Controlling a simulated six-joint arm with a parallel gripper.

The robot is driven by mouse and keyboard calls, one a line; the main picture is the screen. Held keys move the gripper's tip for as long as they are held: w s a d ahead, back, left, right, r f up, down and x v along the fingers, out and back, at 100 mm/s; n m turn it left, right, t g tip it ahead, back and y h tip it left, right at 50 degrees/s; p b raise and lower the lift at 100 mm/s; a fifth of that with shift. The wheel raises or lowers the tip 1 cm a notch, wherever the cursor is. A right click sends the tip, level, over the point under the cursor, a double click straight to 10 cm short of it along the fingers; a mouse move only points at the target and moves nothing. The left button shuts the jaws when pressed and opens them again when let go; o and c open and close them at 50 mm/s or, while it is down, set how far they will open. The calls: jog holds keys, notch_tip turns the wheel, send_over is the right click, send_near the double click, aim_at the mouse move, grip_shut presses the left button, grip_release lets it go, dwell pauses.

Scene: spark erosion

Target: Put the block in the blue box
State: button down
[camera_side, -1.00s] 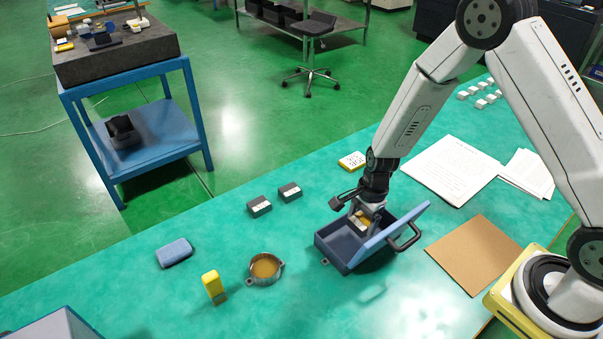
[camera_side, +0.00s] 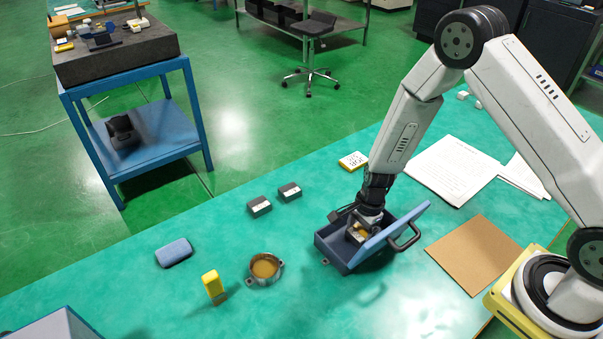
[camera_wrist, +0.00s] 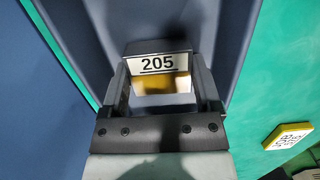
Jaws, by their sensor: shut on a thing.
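The blue box (camera_side: 328,253) stands on the green bench with its lid (camera_side: 395,232) tilted open to the right. My gripper (camera_side: 357,235) reaches down into the box from above. It is shut on the block (camera_wrist: 158,65), which has a white label reading 205 and a yellow part below it. In the wrist view, the fingers of my gripper (camera_wrist: 163,88) flank the block, with the dark blue box inside around it. I cannot tell whether the block touches the box floor.
Two dark blocks with white labels (camera_side: 260,206) lie left of the box. A round metal dish (camera_side: 264,268), a yellow item (camera_side: 212,284) and a blue pad (camera_side: 174,252) lie further left. A brown sheet (camera_side: 474,255) and white papers (camera_side: 450,170) lie to the right.

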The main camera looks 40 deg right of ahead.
grip_release()
jog(key=shift+f, duration=0.15)
jog(key=shift+r, duration=0.25)
notch_tip(320, 180, up, 12)
jog(key=d, duration=0.1)
jog(key=shift+d+f, duration=0.15)
jog(key=shift+d, duration=0.25)
dwell(0.3)
dwell(0.6)
